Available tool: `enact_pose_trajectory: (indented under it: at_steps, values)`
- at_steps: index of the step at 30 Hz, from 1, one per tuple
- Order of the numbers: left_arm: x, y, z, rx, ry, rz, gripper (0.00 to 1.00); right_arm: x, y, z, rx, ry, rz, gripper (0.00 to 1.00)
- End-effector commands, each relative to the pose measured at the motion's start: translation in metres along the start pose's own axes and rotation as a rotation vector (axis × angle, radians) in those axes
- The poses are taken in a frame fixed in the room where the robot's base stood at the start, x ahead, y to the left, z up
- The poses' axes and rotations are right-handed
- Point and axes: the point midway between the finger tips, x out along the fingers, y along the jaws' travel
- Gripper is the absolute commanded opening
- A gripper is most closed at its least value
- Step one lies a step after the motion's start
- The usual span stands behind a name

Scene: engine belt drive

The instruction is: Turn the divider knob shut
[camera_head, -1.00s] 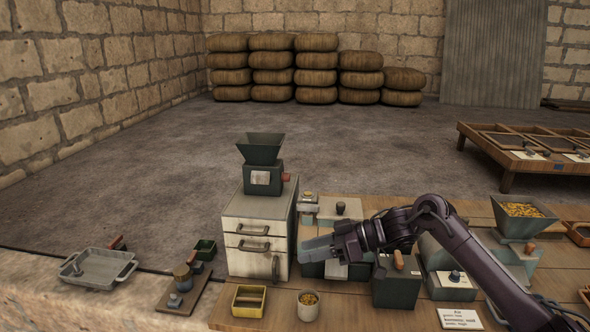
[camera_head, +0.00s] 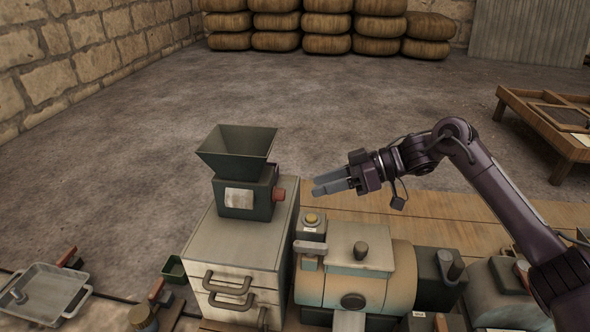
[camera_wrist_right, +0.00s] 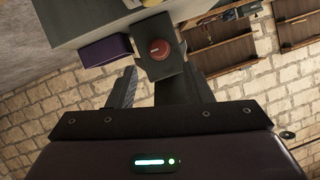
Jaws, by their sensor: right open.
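The red divider knob (camera_head: 279,195) sticks out of the right side of the dark green hopper box (camera_head: 244,192), which stands on the grey drawer cabinet (camera_head: 226,252). My right gripper (camera_head: 318,187) is open and empty, to the right of the knob and apart from it, with its fingers pointing left toward it. In the right wrist view the round red knob face (camera_wrist_right: 158,50) shows ahead, between and beyond the two dark fingers. Whether the knob is turned open or shut cannot be told. My left gripper is in neither view.
Below my right gripper stands a grey and tan machine (camera_head: 357,275) with a black-topped knob. A small box with a yellow button (camera_head: 311,222) is beside the cabinet. A metal tray (camera_head: 42,293) lies at the lower left.

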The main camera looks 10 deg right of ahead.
Motion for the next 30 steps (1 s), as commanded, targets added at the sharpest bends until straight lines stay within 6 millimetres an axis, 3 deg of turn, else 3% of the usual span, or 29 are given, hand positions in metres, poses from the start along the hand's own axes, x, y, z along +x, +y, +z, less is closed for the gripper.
enact_pose_trajectory:
  at_steps: [3,9,19,30]
  values:
    - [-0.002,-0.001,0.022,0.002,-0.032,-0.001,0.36,0.003,0.0,0.0,0.0,0.0,-0.002,0.46]
    - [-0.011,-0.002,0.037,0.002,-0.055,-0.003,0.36,0.029,-0.002,-0.001,0.002,-0.001,-0.005,0.46]
    - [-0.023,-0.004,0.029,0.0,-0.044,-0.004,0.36,0.073,0.0,-0.001,0.0,0.001,-0.001,0.46]
    - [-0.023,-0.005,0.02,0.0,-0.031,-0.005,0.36,0.079,0.0,0.001,0.0,0.0,0.0,0.43]
